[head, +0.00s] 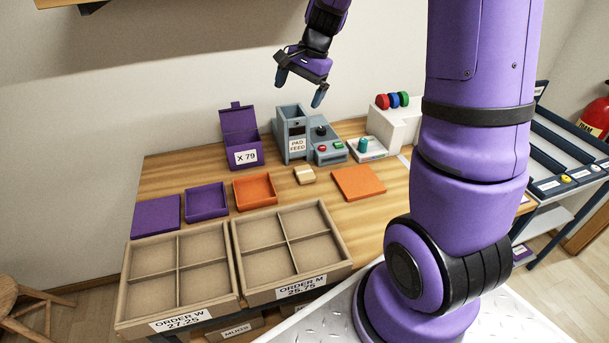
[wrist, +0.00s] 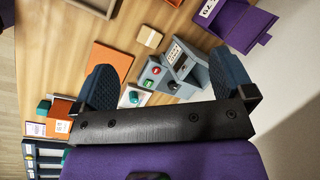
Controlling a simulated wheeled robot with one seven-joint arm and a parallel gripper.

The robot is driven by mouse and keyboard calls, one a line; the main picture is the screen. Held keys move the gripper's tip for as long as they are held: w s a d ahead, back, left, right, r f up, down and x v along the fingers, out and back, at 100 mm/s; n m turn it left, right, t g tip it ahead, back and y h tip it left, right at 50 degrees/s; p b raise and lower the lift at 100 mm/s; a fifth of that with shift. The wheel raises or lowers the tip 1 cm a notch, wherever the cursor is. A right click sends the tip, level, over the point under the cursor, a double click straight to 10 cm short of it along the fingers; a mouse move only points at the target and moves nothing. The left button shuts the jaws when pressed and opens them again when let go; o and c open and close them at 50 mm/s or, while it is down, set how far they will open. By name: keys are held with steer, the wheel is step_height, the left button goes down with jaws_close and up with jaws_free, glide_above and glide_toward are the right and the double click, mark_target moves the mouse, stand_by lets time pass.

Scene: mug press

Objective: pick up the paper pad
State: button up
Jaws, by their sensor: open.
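The paper pad (head: 304,174), a small cream block with tan sides, lies on the wooden table in front of the grey pad feed machine (head: 292,135). In the wrist view the pad (wrist: 149,37) lies apart from other things, beyond the fingertips. My gripper (head: 300,88) hangs high above the table, over the pad feed machine and well above the pad. Its two blue-grey fingers are spread apart with nothing between them, as the wrist view also shows. Nothing hides the pad in either view.
An orange plate (head: 358,183) lies right of the pad, and an orange tray (head: 255,191) stands left of it. The purple X 79 box (head: 240,148) stands behind left. Two divided order trays (head: 325,263) fill the front. Bare wood surrounds the pad.

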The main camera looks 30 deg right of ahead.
steer(key=w+d+f+m, duration=0.2)
steer(key=w+d+f, duration=0.1)
steer(key=f, duration=0.3)
steer(key=w+d+f+m, duration=0.2)
steer(key=d+f, duration=0.1)
steer(key=f, duration=0.3)
steer(key=m+y, duration=0.1)
steer(key=m, duration=0.4)
glide_toward(305, 172)
steer(key=shift+g, duration=0.4)
steer(key=x, duration=0.6)
steer(key=w+x, duration=0.1)
steer(key=x, duration=0.2)
steer(key=shift+c, duration=0.5)
steer(key=c, duration=0.6)
